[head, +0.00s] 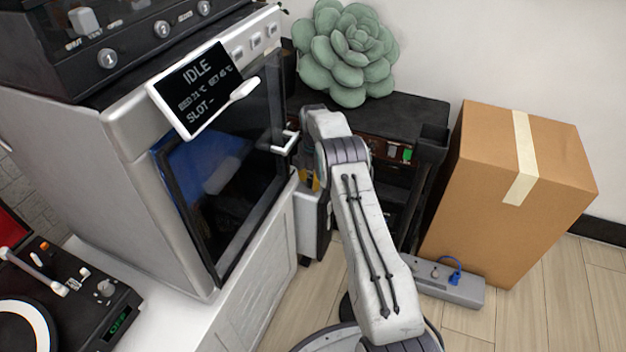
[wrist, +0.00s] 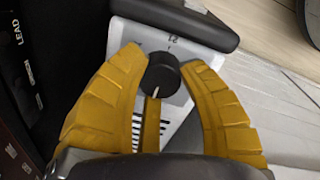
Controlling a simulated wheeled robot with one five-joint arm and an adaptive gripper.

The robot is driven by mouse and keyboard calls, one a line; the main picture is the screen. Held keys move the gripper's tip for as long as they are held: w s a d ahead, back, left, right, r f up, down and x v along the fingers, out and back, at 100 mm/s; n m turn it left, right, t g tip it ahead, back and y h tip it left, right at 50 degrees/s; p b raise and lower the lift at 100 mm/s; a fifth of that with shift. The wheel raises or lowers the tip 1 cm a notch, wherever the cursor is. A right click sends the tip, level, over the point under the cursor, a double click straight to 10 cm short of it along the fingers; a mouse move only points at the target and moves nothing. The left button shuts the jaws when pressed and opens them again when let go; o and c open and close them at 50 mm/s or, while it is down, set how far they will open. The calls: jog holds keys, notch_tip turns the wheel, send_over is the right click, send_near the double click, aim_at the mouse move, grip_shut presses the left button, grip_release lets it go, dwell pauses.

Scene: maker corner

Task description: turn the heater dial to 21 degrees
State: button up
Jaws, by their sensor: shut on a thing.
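The heater is a white unit with black edges (head: 308,222), low beside the printer cabinet in the head view. In the wrist view its white top panel (wrist: 192,62) carries a round black dial (wrist: 165,72) with a white pointer line. The pointer faces down and slightly left in the picture. A number that looks like 21 and a tick are printed above the dial, on the side away from the pointer. My gripper (wrist: 162,66) has its yellow fingers closed on the dial, one on each side. In the head view my arm mostly hides the gripper and dial.
A silver cabinet (head: 125,165) with a glass door and an IDLE screen (head: 195,88) stands close on the left. A dark shelf (head: 400,110) with a succulent (head: 345,55) is behind. A cardboard box (head: 500,200) and a power strip (head: 445,285) are on the right.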

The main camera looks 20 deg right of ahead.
jog(key=shift+a, duration=0.1)
jog(key=shift+c, duration=1.3)
jog(key=shift+r+m+p, duration=0.15)
jog(key=shift+m+p, duration=0.15)
jog(key=shift+p, duration=0.3)
jog(key=shift+f+m, duration=0.2)
jog(key=shift+m, duration=0.2)
jog(key=o, duration=1.2)
jog(key=r, duration=1.2)
jog(key=shift+s+a, duration=0.1)
jog(key=shift+s, duration=0.25)
jog(key=shift+o, duration=0.2)
